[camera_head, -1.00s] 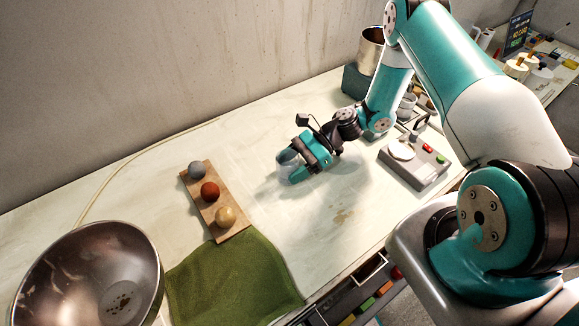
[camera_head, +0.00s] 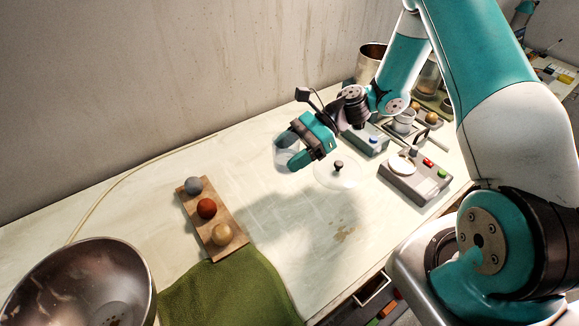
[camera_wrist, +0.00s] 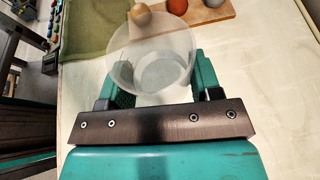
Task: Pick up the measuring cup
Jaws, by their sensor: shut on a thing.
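The measuring cup (camera_head: 284,154) is a clear, see-through cup, held in the air above the pale table in the head view. My gripper (camera_head: 297,157) is shut on it, coming from the right. In the wrist view the cup (camera_wrist: 152,62) sits between the two teal fingers of my gripper (camera_wrist: 152,88), its round rim towards the camera. Its markings, if any, are too small to tell.
A wooden board (camera_head: 209,236) with three clay balls lies left of the cup, by a green cloth (camera_head: 232,290) and a large metal bowl (camera_head: 85,285). A clear lid (camera_head: 325,175) and a scale-like device (camera_head: 418,181) lie to the right. The central table is clear.

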